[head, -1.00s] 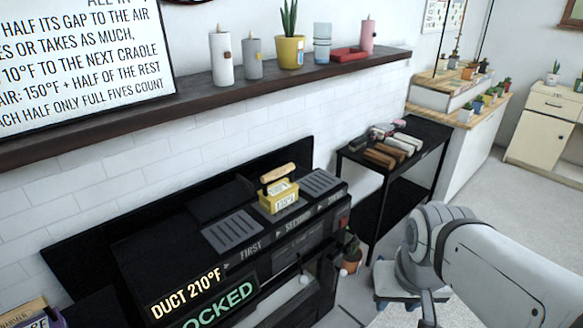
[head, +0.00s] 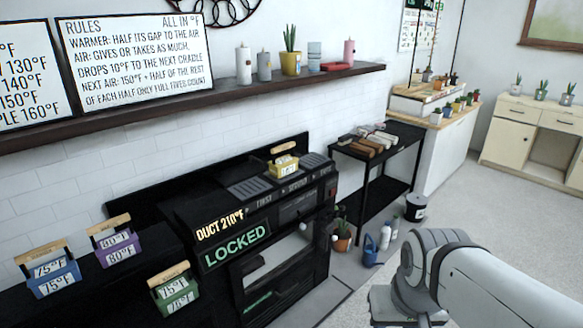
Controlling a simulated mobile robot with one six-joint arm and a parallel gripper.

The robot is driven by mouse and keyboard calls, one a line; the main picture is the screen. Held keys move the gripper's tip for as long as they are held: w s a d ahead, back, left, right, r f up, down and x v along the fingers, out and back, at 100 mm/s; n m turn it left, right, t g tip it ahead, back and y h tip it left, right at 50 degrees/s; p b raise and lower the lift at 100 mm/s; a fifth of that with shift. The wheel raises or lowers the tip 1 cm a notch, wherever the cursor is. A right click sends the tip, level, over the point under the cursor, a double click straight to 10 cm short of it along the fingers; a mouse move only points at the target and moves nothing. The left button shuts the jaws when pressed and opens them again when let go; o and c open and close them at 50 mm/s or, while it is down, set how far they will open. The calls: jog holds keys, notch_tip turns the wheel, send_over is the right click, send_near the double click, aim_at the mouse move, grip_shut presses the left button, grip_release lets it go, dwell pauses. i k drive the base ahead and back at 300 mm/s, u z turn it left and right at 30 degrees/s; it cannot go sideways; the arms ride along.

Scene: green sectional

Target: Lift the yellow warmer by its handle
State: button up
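The yellow warmer (head: 287,166) sits upright on top of the black oven unit (head: 262,204), between two slatted grates. Its light wooden handle (head: 283,148) stands above it, and its front label is too small to read surely. My arm reaches in from the lower right, well apart from the warmer, with open floor between. My gripper end (head: 398,308) is low at the bottom edge; its fingers cannot be made out. Nothing is seen held.
Blue (head: 54,279), purple (head: 118,250) and green (head: 175,294) warmers stand at lower left. The oven display (head: 235,246) reads LOCKED, with DUCT 210°F above. A shelf (head: 230,93) runs above. A black cart (head: 377,160), watering can (head: 373,252) and bucket (head: 416,207) stand right.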

aim_at(282, 166)
jog(key=z, duration=0.2)
jog(key=i, duration=1.1)
jog(key=u, duration=0.6)
jog(key=i, duration=1.3)
jog(key=u, duration=0.8)
